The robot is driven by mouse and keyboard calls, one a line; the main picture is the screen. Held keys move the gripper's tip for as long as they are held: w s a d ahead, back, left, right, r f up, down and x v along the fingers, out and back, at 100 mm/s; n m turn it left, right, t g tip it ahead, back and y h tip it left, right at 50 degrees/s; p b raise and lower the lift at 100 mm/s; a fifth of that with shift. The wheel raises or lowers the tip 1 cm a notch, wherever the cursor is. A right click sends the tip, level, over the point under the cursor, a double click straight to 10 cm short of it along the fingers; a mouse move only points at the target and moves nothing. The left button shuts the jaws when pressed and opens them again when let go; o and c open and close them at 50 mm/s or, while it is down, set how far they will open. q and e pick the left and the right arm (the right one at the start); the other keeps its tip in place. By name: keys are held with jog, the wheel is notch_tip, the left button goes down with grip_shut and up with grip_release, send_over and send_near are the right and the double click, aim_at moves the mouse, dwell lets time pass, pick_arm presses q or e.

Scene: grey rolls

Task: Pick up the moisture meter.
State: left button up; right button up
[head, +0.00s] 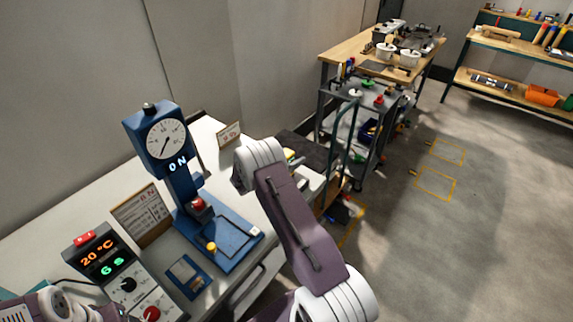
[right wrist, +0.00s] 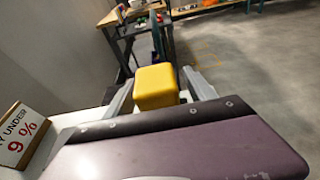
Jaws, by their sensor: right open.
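A yellow block-shaped thing (right wrist: 156,88), which looks like the moisture meter, shows in the right wrist view between the fingers of my right gripper (right wrist: 160,77). The gripper is open, with one finger on each side of the block. I cannot tell whether either finger touches it. In the head view only a small yellow patch (head: 289,154) shows behind my right arm, which hides most of that spot. My left gripper does not show; only part of the left arm is at the bottom left.
A blue press with a dial (head: 163,140) and a control box (head: 112,265) stand on the white bench (head: 60,240) to the left. A small sign (right wrist: 20,135) stands beside my right gripper. A trolley (head: 350,130) and a wooden table (head: 345,50) are beyond; the floor at right is clear.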

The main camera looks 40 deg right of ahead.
jog(key=shift+w+d+f, duration=0.1)
jog(key=shift+d+f, duration=0.05)
jog(key=shift+d, duration=0.1)
grip_shut()
jog(key=shift+r, duration=0.75)
jog(key=s+d+r+b, duration=0.1)
jog(key=s+d+r, duration=0.3)
jog(key=s+r, duration=0.5)
jog(key=shift+s+r+b, duration=0.3)
jog(key=shift+s+r, duration=0.05)
jog(key=shift+s, duration=0.6)
jog(key=shift+d, duration=0.1)
